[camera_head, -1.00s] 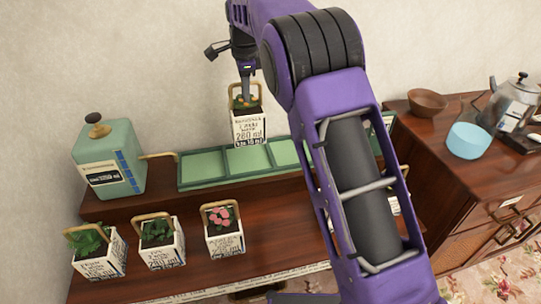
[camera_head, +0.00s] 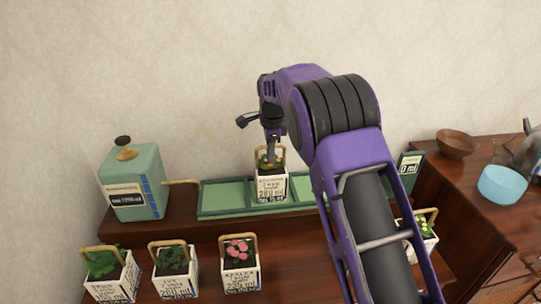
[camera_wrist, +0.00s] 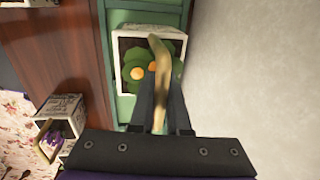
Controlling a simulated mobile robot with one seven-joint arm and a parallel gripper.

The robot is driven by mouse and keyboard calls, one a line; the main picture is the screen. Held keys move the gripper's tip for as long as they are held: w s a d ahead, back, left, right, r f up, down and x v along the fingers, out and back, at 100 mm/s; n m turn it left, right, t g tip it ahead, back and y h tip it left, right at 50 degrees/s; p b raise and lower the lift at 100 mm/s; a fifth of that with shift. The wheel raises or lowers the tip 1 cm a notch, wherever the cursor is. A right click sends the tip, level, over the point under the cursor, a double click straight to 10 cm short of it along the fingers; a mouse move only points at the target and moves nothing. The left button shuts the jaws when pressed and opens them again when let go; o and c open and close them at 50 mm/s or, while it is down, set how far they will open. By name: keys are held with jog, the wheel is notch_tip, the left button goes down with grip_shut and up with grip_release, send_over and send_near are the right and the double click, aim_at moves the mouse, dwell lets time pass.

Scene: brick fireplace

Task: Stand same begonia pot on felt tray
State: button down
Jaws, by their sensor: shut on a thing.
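The begonia pot (camera_head: 271,190) is a white square pot with printed sides, green leaves and orange flowers. My gripper (camera_head: 270,160) is shut on its tan arched handle from above. The pot is upright over a middle compartment of the green felt tray (camera_head: 203,213); I cannot tell whether its base touches the felt. In the wrist view the pot (camera_wrist: 122,52) is between the green tray edges, with the handle (camera_wrist: 158,58) running between my fingers (camera_wrist: 160,108). My arm hides the tray's right part in the head view.
Several potted plants stand on the lower wooden step, including a pink-flowered one (camera_head: 240,268) and a yellow-flowered one (camera_head: 428,235). A green watering can (camera_head: 135,185) stands left of the tray, its spout reaching towards it. The wall is close behind.

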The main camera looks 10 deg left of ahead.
aim_at(272, 170)
jog(key=shift+r, duration=0.1)
jog(key=c, duration=1.3)
grip_release()
jog(key=shift+f, duration=0.2)
jog(key=shift+c, duration=0.2)
jog(key=o, duration=0.4)
jog(key=shift+o, duration=0.2)
notch_tip(272, 170, up, 12)
jog(key=s+p, duration=0.1)
jog(key=s, duration=0.1)
jog(key=shift+d+p, duration=0.3)
jog(key=shift+p, duration=0.05)
jog(key=shift+s+r, duration=0.1)
